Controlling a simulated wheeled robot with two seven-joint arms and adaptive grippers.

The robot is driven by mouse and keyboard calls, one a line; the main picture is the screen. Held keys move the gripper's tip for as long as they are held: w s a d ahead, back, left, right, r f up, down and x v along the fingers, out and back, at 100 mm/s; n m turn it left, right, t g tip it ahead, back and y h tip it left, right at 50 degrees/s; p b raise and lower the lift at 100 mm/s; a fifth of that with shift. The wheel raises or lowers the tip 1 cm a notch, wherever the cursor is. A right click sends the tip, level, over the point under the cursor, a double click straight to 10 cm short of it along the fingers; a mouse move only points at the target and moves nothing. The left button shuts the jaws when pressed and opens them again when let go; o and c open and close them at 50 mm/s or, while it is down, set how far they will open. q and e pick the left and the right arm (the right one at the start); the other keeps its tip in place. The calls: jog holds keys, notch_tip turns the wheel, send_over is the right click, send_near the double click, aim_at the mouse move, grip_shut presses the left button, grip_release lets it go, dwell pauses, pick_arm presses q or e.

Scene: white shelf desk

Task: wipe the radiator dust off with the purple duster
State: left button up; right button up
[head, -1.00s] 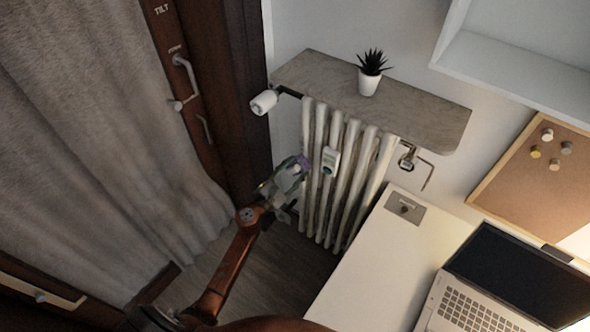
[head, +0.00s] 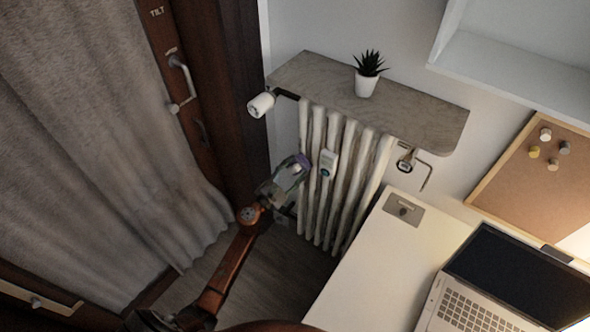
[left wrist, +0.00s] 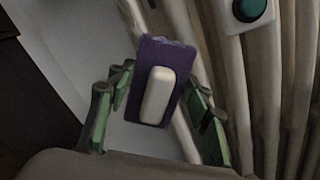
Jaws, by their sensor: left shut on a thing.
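The white ribbed radiator (head: 345,180) stands against the wall under a stone shelf, with grey-brown smudges on its ribs. My left gripper (head: 290,178) is at the radiator's left side, shut on the purple duster (head: 303,161). In the left wrist view the duster (left wrist: 183,60) is a purple pad with a white grip (left wrist: 157,95) between the green-lined fingers (left wrist: 158,108). The pad is close to the left ribs; I cannot tell whether it touches them. Part of the duster is hidden by the gripper in the head view. My right gripper is not in view.
A small white device (head: 328,163) is fixed on the ribs. A white valve (head: 262,104) sticks out at the upper left. A potted plant (head: 366,84) stands on the stone shelf (head: 425,118). The desk (head: 372,250) with a laptop (head: 520,272) is at the right; a curtain (head: 90,130) hangs left.

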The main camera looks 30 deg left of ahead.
aim_at(298, 160)
pick_arm(q)
jog(key=shift+s+r+p, duration=0.15)
jog(key=shift+r+p, duration=1)
jog(key=shift+r, duration=0.55)
jog(key=shift+w+r+p, duration=0.2)
jog(key=shift+r+p, duration=1.95)
jog(key=shift+r, duration=0.85)
jog(key=shift+r+p, duration=2.8)
jog(key=shift+r, duration=0.55)
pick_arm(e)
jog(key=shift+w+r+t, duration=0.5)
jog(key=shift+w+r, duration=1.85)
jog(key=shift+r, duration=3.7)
pick_arm(q)
notch_tip(298, 160, down, 3)
jog(key=b, duration=0.3)
jog(key=shift+f, duration=0.2)
jog(key=shift+f+b, duration=2.6)
notch_tip(298, 160, down, 5)
jog(key=b, duration=0.4)
jog(key=shift+s+r, duration=0.1)
jog(key=shift+r, duration=0.1)
jog(key=shift+b, duration=0.3)
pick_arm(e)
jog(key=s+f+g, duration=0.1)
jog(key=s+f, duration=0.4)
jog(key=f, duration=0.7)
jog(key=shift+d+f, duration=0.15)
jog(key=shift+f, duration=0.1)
